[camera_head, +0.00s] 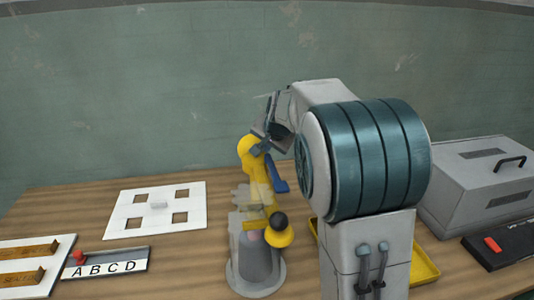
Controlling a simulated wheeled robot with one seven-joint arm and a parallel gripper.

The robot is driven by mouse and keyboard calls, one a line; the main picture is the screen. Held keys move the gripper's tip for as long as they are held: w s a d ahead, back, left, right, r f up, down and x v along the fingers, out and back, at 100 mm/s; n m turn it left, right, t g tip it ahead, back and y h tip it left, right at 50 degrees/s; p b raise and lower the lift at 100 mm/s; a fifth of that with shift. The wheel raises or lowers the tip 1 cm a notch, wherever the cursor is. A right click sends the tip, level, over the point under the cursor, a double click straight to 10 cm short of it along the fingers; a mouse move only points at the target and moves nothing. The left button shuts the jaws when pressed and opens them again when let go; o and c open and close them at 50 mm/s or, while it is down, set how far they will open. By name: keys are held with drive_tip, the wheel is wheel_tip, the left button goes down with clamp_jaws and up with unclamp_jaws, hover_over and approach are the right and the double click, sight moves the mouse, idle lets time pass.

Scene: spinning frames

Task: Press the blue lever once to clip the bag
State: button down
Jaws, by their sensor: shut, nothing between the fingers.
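A yellow clipping device (246,150) stands near the middle of the table. Its blue lever (278,178) slants down on the right side of the yellow head. A pale, bag-like shape (243,196) sits below the head, partly blended with the device; its edges are hard to make out. A grey round holder (256,262) stands in front. My gripper (264,142) is at the top of the device, beside the upper end of the lever. It looks shut and empty. I cannot tell whether it touches the lever. My arm hides the area to the right.
A white board with square holes (155,222) lies left. An ABCD strip (106,264) and a white tray with brown pieces (38,268) are at front left. A yellow tray (426,262), grey box (480,180) and black panel with red switch (500,248) stand right.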

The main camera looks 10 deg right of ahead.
drive_tip(key=shift+s+f+g+p, duration=0.1)
drive_tip(key=shift+g+p, duration=0.2)
drive_tip(key=shift+p, duration=0.35)
drive_tip(key=r+p, duration=0.1)
drive_tip(key=r, duration=0.1)
drive_tip(key=r+p, duration=0.3)
drive_tip(key=shift+w+r, duration=0.35)
drive_tip(key=shift+r, duration=0.05)
idle(0.4)
drive_tip(key=s+f+n+g, duration=0.1)
drive_tip(key=s+f+n, duration=0.1)
drive_tip(key=s, duration=1)
drive_tip(key=s+f+n+g, duration=0.1)
drive_tip(key=s+f+n, duration=0.1)
drive_tip(key=s, duration=1)
drive_tip(key=s+f+n+g, duration=0.2)
drive_tip(key=s+n, duration=0.2)
drive_tip(key=s, duration=0.7)
drive_tip(key=shift+s+f+h, duration=0.3)
drive_tip(key=shift+s+h, duration=0.1)
